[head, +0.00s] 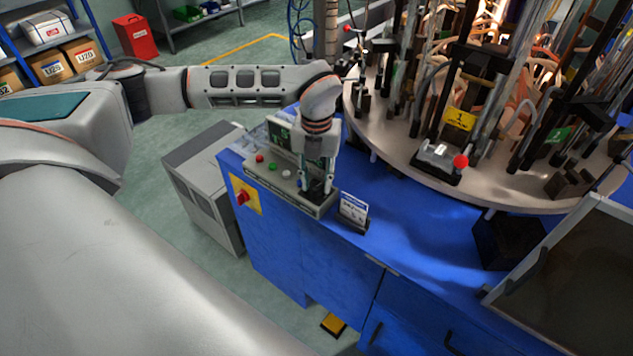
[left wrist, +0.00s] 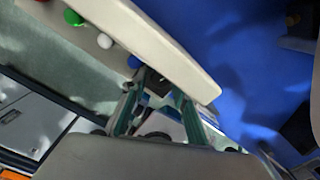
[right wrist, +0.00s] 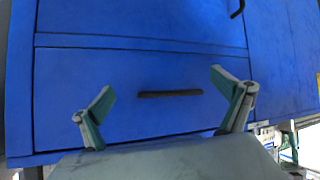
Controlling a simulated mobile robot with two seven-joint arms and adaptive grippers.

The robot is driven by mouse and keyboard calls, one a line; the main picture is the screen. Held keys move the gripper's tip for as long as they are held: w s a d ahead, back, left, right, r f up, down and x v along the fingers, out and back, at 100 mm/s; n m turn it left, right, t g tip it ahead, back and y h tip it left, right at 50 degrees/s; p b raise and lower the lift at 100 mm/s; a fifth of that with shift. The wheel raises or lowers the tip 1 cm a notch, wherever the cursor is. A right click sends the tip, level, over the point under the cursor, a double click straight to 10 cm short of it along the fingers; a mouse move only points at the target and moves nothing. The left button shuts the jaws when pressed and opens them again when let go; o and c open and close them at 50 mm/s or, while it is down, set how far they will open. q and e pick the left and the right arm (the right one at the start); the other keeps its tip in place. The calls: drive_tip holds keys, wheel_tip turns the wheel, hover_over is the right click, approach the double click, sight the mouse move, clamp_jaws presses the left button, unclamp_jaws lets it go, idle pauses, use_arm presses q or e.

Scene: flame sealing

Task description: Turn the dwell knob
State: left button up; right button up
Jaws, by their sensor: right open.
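The control box (head: 284,187) stands on the blue bench, with red, green, white and blue buttons on its sloped face. My left gripper (head: 315,187) points down at the right end of this face. In the left wrist view its fingertips (left wrist: 159,86) lie on either side of a small dark part of the panel (left wrist: 190,65), apparently the dwell knob (left wrist: 155,86). The fingers mostly hide it, and I cannot tell whether they touch it. My right gripper (right wrist: 163,88) is open and empty, in front of a blue drawer.
A small sign (head: 353,210) stands just right of the control box. A round table (head: 400,150) with glassware and clamps is behind it. A red rotary switch on a yellow plate (head: 245,195) is on the bench side. A drawer handle (right wrist: 170,93) faces my right gripper.

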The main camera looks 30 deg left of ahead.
sight(317, 186)
use_arm(q)
wheel_tip(317, 186, up, 11)
drive_tip(key=shift+r, duration=0.2)
idle(0.6)
